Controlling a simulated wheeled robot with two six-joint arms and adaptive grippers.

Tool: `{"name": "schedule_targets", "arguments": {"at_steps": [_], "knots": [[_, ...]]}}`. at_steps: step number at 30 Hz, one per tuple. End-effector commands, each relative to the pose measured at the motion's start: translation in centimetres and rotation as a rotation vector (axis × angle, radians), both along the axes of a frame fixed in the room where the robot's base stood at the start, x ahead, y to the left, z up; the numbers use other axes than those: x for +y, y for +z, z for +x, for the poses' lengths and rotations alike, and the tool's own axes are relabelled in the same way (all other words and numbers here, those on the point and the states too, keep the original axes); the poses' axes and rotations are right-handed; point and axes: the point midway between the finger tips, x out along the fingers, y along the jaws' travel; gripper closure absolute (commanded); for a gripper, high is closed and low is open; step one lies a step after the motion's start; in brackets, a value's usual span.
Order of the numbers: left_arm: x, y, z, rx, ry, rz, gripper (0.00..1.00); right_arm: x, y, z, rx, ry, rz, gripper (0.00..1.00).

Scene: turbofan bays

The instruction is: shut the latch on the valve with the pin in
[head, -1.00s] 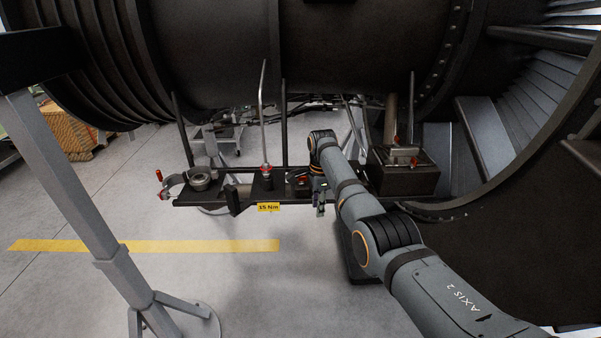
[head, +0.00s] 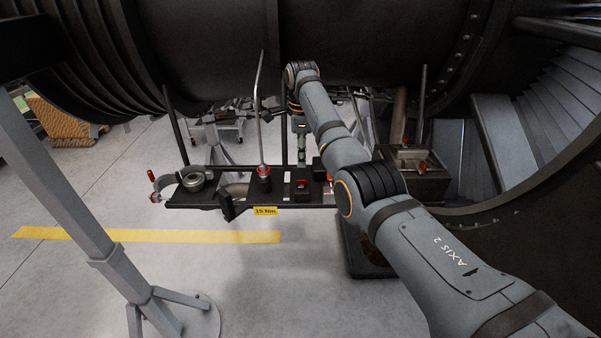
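A dark rack (head: 290,206) under the engine carries several parts. A dark box (head: 418,183) at its right end has a grey fitting (head: 408,154) and small red parts on top. A dark block (head: 302,192) with a red mark stands mid-rack. Left of it is a post with a red ring (head: 263,170) and a tall thin rod. A curved clamp with red ends (head: 158,186) and a round grey fitting (head: 194,181) are at the left end. I cannot tell which is the valve's latch. My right gripper (head: 302,158) points down above the dark block; its fingers are too small to read.
The engine casing (head: 230,45) hangs over the rack. A grey stand leg (head: 75,200) rises at the left. Thin upright rods stick up from the rack.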

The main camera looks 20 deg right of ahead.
Motion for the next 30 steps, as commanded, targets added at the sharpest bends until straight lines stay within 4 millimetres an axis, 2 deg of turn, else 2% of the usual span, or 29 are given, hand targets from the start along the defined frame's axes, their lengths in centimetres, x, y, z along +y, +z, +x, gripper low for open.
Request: {"name": "schedule_targets", "arguments": {"at_steps": [1,6,12,16,22,29,30], "knots": [[0.1,1.0,-0.6,0.009,0.0,0.001,0.6,0.0,-0.8,-0.1,0.005,0.0,-0.001,0.69],[0.4,2.6,-1.5,0.023,-0.001,0.005,0.6,0.0,-4.3,-0.1,0.005,0.0,-0.001,0.69],[0.3,3.5,-0.2,0.004,0.0,0.004,0.6,-0.1,-7.2,0.0,0.002,0.001,0.0,0.69],[0.2,3.6,0.8,-0.013,-0.001,0.002,0.6,-0.1,-7.9,0.0,0.001,0.001,-0.001,0.69],[0.1,3.5,0.4,-0.007,0.0,0.001,0.6,-0.1,-8.0,0.0,0.0,0.001,-0.001,0.69],[0.0,3.4,-0.1,0.001,0.0,0.0,0.6,-0.1,-8.0,0.0,0.0,0.001,-0.001,0.99],[0.0,3.4,-0.1,0.001,0.0,-0.001,0.6,-0.1,-8.0,0.0,0.0,0.001,-0.001,1.0]]}}
